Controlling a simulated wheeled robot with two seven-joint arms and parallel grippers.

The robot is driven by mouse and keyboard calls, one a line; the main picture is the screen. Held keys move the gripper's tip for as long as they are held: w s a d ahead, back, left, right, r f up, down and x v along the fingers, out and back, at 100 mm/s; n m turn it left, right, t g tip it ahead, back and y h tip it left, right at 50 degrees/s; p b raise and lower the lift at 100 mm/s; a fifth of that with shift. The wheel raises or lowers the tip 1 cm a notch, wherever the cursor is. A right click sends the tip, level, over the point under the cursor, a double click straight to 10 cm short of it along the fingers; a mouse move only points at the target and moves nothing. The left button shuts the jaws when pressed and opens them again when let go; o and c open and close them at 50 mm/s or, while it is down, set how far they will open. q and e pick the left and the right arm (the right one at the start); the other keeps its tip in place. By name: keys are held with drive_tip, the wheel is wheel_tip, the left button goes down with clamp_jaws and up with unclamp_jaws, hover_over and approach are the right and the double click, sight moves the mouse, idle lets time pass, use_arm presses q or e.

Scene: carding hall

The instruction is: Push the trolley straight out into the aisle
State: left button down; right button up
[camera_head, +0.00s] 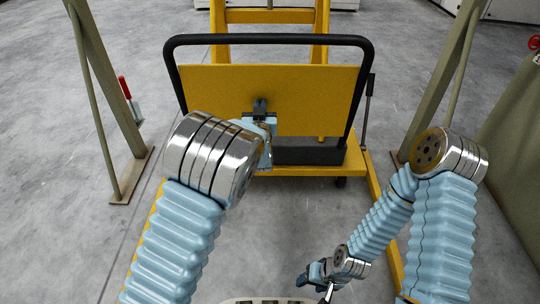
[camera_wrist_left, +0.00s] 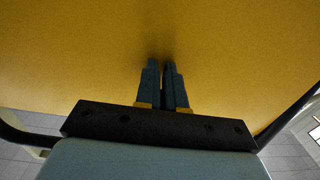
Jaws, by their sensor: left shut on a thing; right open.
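The trolley has a yellow upright panel (camera_head: 315,98) framed by a black tubular push handle (camera_head: 270,39), in front of me. My left gripper (camera_head: 260,106) reaches the middle of the panel, below the handle's top bar. In the left wrist view its fingers (camera_wrist_left: 164,85) are close together, tips at the yellow panel (camera_wrist_left: 75,60). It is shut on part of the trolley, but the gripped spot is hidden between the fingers. My right gripper (camera_head: 310,281) is open and empty, low near the bottom of the head view, well away from the trolley.
Olive frame legs stand left (camera_head: 108,90) and right (camera_head: 437,85) of the trolley. A yellow frame (camera_head: 270,16) rises behind the panel. Grey floor (camera_head: 60,160) is bare on the left.

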use_arm(q)
drive_tip(key=shift+w+a, duration=0.3)
drive_tip(key=shift+w, duration=0.25)
use_arm(e)
drive_tip(key=shift+f, duration=0.15)
use_arm(q)
drive_tip(key=s+b, duration=0.1)
drive_tip(key=s, duration=1.1)
drive_tip(key=shift+d+b, duration=0.15)
drive_tip(key=shift+b, duration=0.2)
use_arm(e)
drive_tip(key=shift+f, duration=0.8)
use_arm(q)
drive_tip(key=shift+w, duration=0.15)
use_arm(e)
drive_tip(key=shift+w, duration=0.2)
